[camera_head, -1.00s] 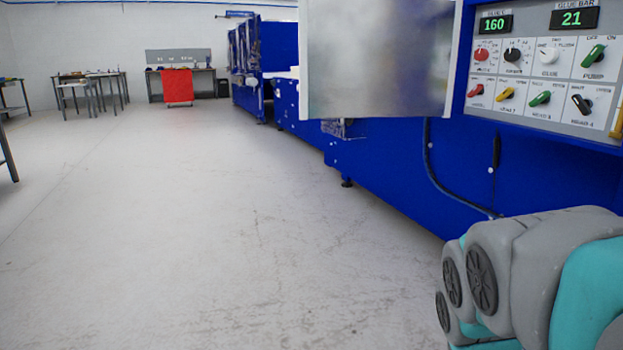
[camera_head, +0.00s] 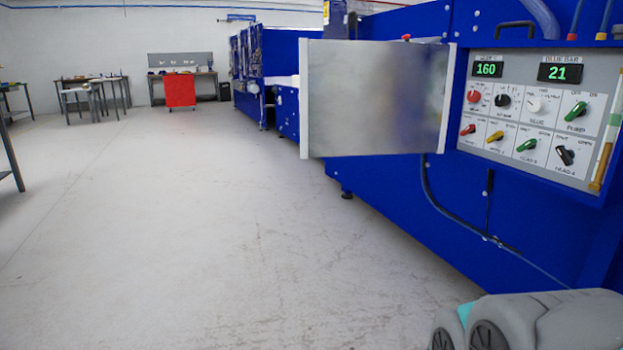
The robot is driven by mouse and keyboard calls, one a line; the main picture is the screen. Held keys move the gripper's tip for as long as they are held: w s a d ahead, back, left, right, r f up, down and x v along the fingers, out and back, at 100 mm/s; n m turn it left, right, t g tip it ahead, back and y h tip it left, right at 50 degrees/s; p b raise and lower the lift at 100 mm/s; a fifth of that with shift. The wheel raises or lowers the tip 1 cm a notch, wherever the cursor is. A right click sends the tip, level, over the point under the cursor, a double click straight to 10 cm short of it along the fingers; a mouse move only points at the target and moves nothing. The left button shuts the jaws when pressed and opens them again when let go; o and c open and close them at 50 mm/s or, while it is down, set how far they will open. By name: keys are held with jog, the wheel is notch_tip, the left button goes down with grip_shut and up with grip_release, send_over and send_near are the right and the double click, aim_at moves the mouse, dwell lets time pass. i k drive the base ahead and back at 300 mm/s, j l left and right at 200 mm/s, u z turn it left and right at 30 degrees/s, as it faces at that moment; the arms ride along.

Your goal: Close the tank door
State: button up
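A flat silvery metal door (camera_head: 375,98) stands swung out from the front of the blue machine (camera_head: 400,190). Its right edge meets the machine just left of the control panel, and its left edge points out over the floor. I take this panel to be the tank door. Part of my own grey and teal arm shows at the bottom right corner. My gripper is not in the picture, and nothing of mine touches the door.
The control panel (camera_head: 535,118) with knobs and two green displays is right of the door. A black cable (camera_head: 450,212) hangs on the machine's front. A red cart (camera_head: 180,91) and workbenches stand far back. The grey floor (camera_head: 190,230) at left is clear.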

aim_at(357, 97)
jog(key=z, duration=1.05)
jog(key=i+j+z, duration=0.15)
jog(key=j+z, duration=0.25)
jog(key=j, duration=0.2)
jog(key=i+j+z, duration=0.1)
jog(key=j+z, duration=0.3)
jog(key=j, duration=0.2)
jog(key=j+z, duration=0.4)
jog(key=j, duration=0.25)
jog(key=k+j+z, duration=0.15)
jog(key=j+z, duration=0.25)
jog(key=j, duration=0.2)
jog(key=k+j, duration=0.1)
jog(key=j, duration=0.35)
jog(key=k+j, duration=0.1)
jog(key=j, duration=0.75)
jog(key=k+j+z, duration=0.1)
jog(key=j, duration=0.3)
jog(key=k+j, duration=0.15)
jog(key=j, duration=0.3)
